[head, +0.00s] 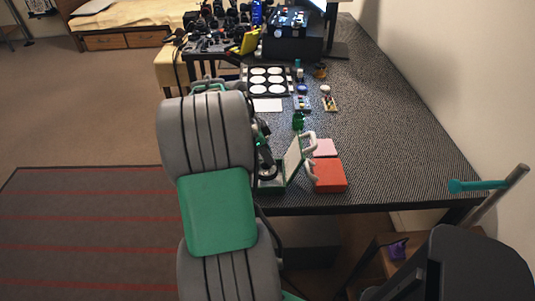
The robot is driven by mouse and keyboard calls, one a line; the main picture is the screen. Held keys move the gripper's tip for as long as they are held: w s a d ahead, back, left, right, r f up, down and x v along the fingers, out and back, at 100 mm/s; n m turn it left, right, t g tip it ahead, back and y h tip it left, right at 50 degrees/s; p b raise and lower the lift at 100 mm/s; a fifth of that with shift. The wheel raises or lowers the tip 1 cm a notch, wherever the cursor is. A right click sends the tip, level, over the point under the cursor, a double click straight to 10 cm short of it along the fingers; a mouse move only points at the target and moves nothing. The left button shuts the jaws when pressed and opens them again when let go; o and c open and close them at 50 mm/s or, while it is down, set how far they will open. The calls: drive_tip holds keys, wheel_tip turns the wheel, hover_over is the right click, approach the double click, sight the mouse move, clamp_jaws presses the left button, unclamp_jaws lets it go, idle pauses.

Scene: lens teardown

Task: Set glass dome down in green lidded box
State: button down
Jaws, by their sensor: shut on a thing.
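The green lidded box (272,187) stands near the front edge of the table, just right of my arm. Its lid (294,156) is open and tilted up on the right side, pale inside with a green rim. My gripper (266,163) points down over the box's open part, and my arm hides part of both. It is shut on a small, dark-looking round thing, seemingly the glass dome (268,172), low over or inside the box. I cannot tell whether the dome touches the box floor.
A red box (328,175) with a white handle and a pink block (325,148) stand close right of the lid. A green item (298,121) stands behind it. A tray with white discs (267,80) lies further back. The table's right side is clear.

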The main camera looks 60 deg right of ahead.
sight(267, 165)
drive_tip(key=shift+f+b, duration=1.1)
drive_tip(key=shift+f, duration=0.25)
drive_tip(key=shift+f+b, duration=0.55)
drive_tip(key=shift+f, duration=0.05)
idle(0.4)
drive_tip(key=shift+a+f, duration=0.1)
drive_tip(key=shift+f, duration=0.1)
idle(1.5)
drive_tip(key=shift+r+p, duration=3.4)
drive_tip(key=shift+r, duration=1.8)
drive_tip(key=shift+f, duration=0.1)
